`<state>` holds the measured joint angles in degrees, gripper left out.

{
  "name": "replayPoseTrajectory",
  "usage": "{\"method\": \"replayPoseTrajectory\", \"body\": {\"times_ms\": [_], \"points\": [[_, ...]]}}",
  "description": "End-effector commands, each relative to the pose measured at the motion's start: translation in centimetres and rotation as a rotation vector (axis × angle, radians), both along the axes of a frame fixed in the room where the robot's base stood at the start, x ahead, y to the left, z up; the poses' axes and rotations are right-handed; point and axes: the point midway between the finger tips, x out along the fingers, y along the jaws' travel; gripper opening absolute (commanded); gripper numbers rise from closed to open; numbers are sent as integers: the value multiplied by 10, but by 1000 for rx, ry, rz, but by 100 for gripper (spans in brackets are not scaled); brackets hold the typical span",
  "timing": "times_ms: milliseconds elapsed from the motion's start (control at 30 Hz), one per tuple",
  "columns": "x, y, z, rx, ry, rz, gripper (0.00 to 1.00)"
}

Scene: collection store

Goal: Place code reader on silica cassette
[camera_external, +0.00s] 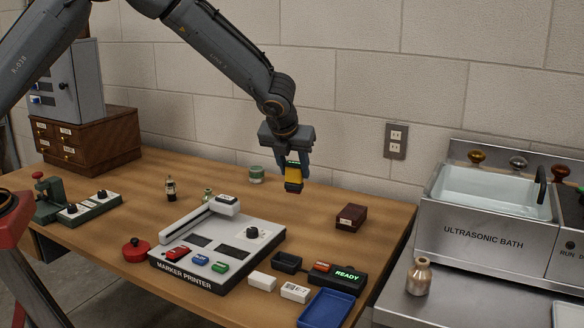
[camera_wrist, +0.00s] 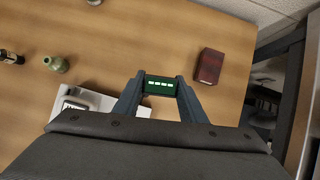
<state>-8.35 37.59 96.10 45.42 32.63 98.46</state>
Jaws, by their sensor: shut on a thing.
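My gripper (camera_external: 293,172) is shut on a small yellow and dark block with a green top, which I take to be the code reader (camera_external: 293,183). It is held upright above the table, clear of it. In the wrist view the reader's green face with pale marks (camera_wrist: 160,85) shows between the two fingertips (camera_wrist: 161,92). A dark red-brown box (camera_external: 351,217), probably the silica cassette, lies on the table to the right of and below the gripper. It also shows in the wrist view (camera_wrist: 208,66), right of the fingers and apart from them.
The marker printer (camera_external: 190,268) stands left of the gripper. In front are a black tray (camera_external: 287,263), white blocks (camera_external: 294,292), a READY unit (camera_external: 347,275) and a blue tray (camera_external: 325,309). A green jar (camera_external: 256,174) stands behind. The ultrasonic bath (camera_external: 480,235) is at right.

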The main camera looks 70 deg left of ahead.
Motion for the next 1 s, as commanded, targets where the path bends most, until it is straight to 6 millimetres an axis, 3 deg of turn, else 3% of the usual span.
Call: {"method": "replayPoseTrajectory", "body": {"times_ms": [33, 300, 600, 800, 1000], "points": [[6, 29, -1, 1, -1, 30, 11], [15, 162, 11, -2, 3, 131, 11], [-7, 297, 25, -19, 0, 209, 11], [-23, 347, 32, -28, -6, 230, 11], [-29, 361, 21, -32, -3, 233, 11]]}}
